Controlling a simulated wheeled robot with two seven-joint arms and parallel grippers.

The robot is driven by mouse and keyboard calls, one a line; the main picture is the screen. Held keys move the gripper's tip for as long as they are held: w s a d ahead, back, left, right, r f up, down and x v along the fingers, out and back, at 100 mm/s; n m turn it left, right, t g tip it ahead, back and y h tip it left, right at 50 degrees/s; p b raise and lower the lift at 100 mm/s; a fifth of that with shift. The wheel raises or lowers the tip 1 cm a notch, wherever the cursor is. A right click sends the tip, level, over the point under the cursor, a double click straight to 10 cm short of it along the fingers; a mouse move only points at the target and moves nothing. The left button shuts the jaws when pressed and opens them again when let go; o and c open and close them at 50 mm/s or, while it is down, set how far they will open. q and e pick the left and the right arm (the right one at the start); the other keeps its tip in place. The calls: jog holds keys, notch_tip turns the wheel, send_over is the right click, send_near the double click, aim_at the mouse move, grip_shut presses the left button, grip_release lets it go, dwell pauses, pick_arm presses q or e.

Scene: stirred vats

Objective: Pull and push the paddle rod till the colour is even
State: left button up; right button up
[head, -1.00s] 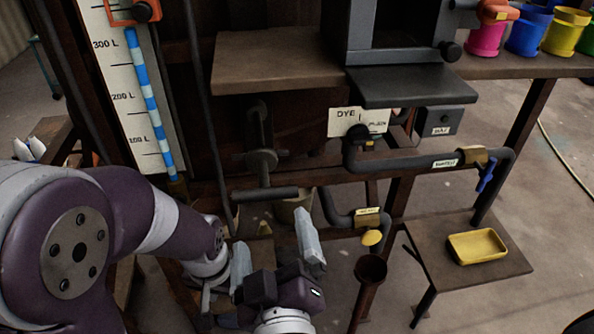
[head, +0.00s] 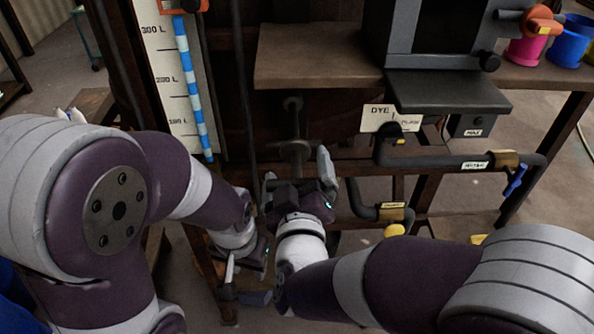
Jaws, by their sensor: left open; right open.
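The paddle rod (head: 294,122) is a dark grey bar that comes out from under the wooden shelf, with a round collar (head: 294,149) on it. Its cross handle is mostly hidden behind my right gripper (head: 298,175). My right gripper is open, with one finger on each side of the rod's lower end in the picture. I cannot tell whether it touches the handle. My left gripper (head: 243,286) is open and empty, low and to the left of the right one. The vat's inside and its colour are not clearly in view.
A litre scale board (head: 167,75) with a blue and white tube stands left of the rod. A dark cable (head: 241,110) hangs between them. At right are a grey box on the shelf (head: 300,62), a DYE sign (head: 377,118), and pipes (head: 430,162) with valves.

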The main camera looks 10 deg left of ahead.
jog(key=c, duration=1.3)
jog(key=shift+w+a, duration=0.1)
jog(key=shift+w, duration=0.35)
jog(key=x, duration=0.6)
jog(key=b+x, duration=0.1)
jog(key=x, duration=0.6)
jog(key=shift+w+f, duration=0.1)
jog(key=shift+f, duration=0.1)
jog(key=shift+r, duration=0.3)
jog(key=o, duration=1.3)
jog(key=shift+w+a+f, duration=0.1)
jog(key=shift+f, duration=0.05)
